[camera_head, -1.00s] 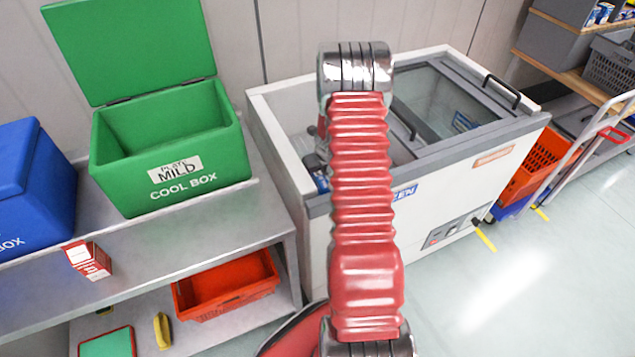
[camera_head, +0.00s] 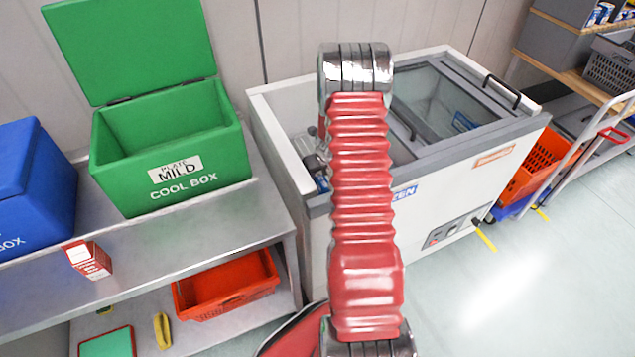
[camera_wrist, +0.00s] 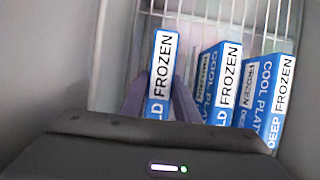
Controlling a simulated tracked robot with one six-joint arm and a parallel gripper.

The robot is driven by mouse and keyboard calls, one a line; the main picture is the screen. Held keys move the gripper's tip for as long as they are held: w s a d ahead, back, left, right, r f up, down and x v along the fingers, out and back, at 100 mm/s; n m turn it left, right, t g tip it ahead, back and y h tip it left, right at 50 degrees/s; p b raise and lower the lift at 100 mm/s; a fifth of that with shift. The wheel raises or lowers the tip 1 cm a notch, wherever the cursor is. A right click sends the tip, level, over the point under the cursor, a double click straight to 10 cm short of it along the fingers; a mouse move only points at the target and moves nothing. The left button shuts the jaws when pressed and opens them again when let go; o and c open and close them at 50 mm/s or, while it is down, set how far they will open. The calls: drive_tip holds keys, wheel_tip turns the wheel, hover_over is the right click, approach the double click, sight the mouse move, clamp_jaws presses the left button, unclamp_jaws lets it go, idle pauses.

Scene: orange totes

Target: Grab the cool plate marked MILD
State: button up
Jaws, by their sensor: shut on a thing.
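In the wrist view my gripper (camera_wrist: 158,98) is shut on a blue cool plate (camera_wrist: 154,108), one dark finger on each side. The plate stands on edge, its white label reading FROZEN, with letters that end in "LD" below; the rest of that word is hidden. Two more blue plates, a middle plate (camera_wrist: 218,85) and a right plate (camera_wrist: 265,90), stand to its right, apart from my fingers. Both carry FROZEN labels; the right one shows DEEP. In the head view my arm covers the gripper and the plate inside the chest freezer (camera_head: 455,185).
A white wire rack (camera_wrist: 210,25) stands behind the plates, with grey walls at the sides. An open green cool box (camera_head: 205,160) labelled PLATE MILD sits on the metal bench (camera_head: 250,215) left of the freezer. A blue box (camera_head: 30,190) and a small red-and-white carton (camera_head: 88,260) are there too.

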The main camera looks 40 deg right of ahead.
clamp_jaws()
drive_tip(key=shift+w+r, duration=0.1)
drive_tip(key=shift+r, duration=0.1)
wheel_tip(320, 180, up, 10)
drive_tip(key=shift+r, duration=0.15)
idle(0.6)
idle(0.5)
